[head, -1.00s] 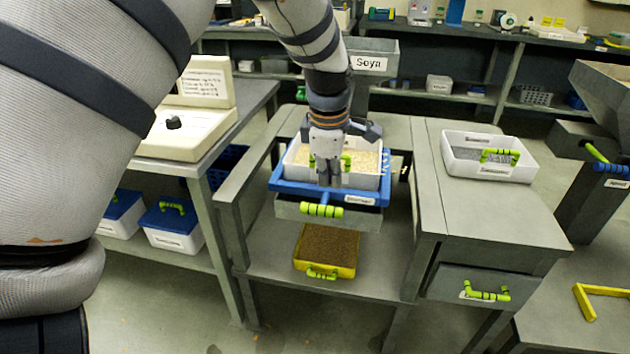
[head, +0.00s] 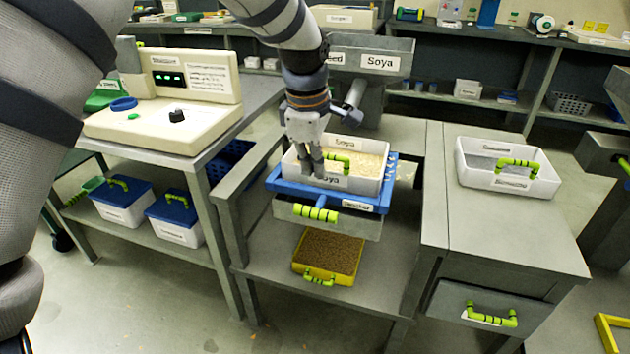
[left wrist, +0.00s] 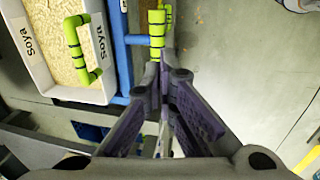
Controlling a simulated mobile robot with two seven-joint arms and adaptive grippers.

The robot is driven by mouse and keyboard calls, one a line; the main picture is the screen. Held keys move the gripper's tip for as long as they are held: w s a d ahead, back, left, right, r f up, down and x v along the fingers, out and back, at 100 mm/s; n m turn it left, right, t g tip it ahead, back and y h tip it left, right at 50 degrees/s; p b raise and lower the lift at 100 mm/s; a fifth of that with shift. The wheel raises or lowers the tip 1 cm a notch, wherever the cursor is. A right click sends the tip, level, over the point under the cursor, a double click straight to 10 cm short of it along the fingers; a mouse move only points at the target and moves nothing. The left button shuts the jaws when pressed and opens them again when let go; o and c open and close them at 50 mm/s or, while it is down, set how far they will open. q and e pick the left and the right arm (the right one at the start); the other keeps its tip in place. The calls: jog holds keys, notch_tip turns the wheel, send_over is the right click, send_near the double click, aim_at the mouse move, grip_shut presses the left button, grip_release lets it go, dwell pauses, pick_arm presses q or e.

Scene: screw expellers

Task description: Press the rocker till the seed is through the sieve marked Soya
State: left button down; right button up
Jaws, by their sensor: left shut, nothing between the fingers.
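The white sieve marked Soya (head: 376,180) sits in a blue frame (head: 368,202) on the grey bench and holds pale seed (head: 368,160). It also shows at the upper left of the left wrist view (left wrist: 35,60), with its green handle. My left gripper (head: 312,168) points down in front of the sieve's near left part and hides some of it. Its fingers (left wrist: 162,72) are shut and empty, beside a green handle (left wrist: 157,22). I cannot make out a rocker for certain; a cream control box (head: 160,138) at left carries a black knob, a green button and a lit green display.
A yellow tray of brown grain (head: 328,254) stands on the shelf below. A white tray (head: 506,168) is on the right bench, above a grey drawer (head: 480,312). Blue-lidded boxes (head: 125,205) are under the left table. A grey hopper marked Soya (head: 380,62) stands behind.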

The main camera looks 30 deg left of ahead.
aim_at(318, 213)
pick_arm(q)
jog(key=f, duration=0.4)
jog(key=w+f+b, duration=0.1)
jog(key=f, duration=0.3)
jog(key=w+f, duration=0.1)
jog(key=f, duration=0.3)
jog(key=shift+w+a, duration=0.15)
jog(key=shift+a, duration=0.15)
pick_arm(e)
jog(key=shift+s+f+g, duration=0.4)
jog(key=shift+s+f, duration=0.5)
